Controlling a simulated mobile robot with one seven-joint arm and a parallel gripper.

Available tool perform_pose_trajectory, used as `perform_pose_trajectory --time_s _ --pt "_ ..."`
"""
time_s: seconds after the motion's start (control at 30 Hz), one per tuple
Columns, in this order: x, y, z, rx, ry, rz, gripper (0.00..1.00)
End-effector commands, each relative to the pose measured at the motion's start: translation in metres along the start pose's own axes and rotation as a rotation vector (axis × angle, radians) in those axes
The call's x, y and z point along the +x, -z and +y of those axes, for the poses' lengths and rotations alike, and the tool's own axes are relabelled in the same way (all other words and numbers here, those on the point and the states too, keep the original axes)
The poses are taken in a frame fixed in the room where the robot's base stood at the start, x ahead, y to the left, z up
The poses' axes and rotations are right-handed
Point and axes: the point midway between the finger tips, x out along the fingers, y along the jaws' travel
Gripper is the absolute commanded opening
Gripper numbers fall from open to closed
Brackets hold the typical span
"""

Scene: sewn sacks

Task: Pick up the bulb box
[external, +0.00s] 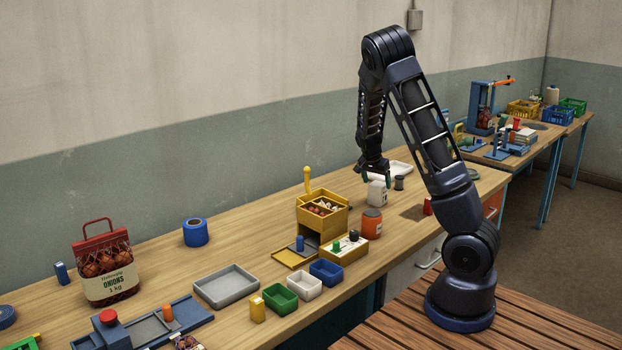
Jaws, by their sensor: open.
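My gripper (375,177) points down over the far right half of the workbench, with its fingers apart. A small white box-like item (377,193) stands upright on the bench right below the fingers. It may be the bulb box, but I cannot read any print on it. The fingertips are close to its top; I cannot tell whether they are around it or above it. A small yellow box (257,310) stands at the front edge, also without readable print.
An onion sack (107,272) stands at left. Bench space behind the blue tape roll (195,232) is clear.

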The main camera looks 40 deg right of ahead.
Motion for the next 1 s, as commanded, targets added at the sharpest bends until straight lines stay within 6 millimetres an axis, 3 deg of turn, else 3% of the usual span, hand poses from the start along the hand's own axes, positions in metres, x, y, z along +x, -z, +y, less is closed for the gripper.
perform_pose_trajectory --time_s 0.5,0.83,1.0 --pt "0.049 0.001 0.003 0.001 0.0 0.001 0.82" --pt "0.053 0.0 0.003 -0.001 0.001 0.001 0.82" --pt "0.052 0.0 0.003 -0.001 0.001 0.001 0.48"
